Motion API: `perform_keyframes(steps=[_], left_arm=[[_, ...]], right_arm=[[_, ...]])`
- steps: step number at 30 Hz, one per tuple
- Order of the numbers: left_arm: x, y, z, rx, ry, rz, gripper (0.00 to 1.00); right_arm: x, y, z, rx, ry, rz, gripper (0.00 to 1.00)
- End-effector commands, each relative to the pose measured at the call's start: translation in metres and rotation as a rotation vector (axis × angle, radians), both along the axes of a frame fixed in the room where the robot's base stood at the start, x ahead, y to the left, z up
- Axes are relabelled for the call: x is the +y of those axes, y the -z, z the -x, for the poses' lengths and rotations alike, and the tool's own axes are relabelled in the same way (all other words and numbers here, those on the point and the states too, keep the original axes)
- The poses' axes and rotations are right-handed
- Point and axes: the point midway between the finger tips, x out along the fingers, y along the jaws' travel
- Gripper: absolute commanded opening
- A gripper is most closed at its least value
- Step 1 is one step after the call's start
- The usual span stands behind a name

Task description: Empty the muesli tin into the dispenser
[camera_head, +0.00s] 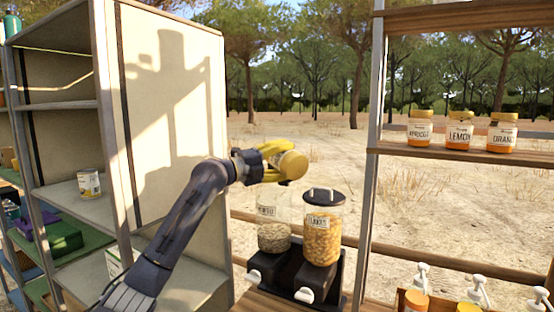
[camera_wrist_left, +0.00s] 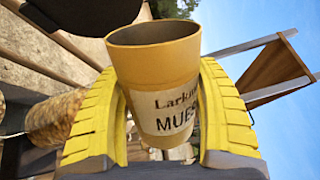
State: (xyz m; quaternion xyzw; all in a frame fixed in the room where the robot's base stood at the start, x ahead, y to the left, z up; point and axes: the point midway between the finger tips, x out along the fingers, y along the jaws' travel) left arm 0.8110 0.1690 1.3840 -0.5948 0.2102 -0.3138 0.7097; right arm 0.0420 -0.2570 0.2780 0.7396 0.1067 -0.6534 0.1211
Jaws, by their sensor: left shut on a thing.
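My left gripper (camera_head: 272,162) has yellow fingers and is shut on the muesli tin (camera_head: 293,165), above the dispenser's left jar. In the left wrist view the yellow tin (camera_wrist_left: 153,60), with a white "MUES..." label, sits between both fingers (camera_wrist_left: 160,72). Its rim is open, without a lid; the inner wall shows brown, and its depth is hidden. In the head view the tin looks tilted. The dispenser (camera_head: 292,270) has a black stand with white spouts. Its left jar (camera_head: 273,225) is clear, labelled, and part filled with pale flakes. My right gripper is out of view.
A dispenser jar of orange flakes (camera_head: 322,240) with a black lid (camera_head: 323,196) stands right beside the left jar. A metal post (camera_head: 370,150) rises to its right. A tin (camera_head: 89,184) stands on the left shelving.

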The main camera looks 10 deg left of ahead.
Motion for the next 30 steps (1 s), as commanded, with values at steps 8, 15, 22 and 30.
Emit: perform_keyframes(steps=[8,15,22,30], left_arm=[[0.008,0.014,-0.009,0.207,0.001,0.219,0.28],[0.011,0.021,-0.014,0.317,0.004,0.336,0.28],[0.012,0.024,-0.015,0.356,0.005,0.378,0.28],[0.012,0.024,-0.015,0.358,0.004,0.380,0.28]], right_arm=[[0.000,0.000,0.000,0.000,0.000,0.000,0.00],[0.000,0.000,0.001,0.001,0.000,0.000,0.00],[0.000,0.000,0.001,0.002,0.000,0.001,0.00],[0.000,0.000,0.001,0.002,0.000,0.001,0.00]])
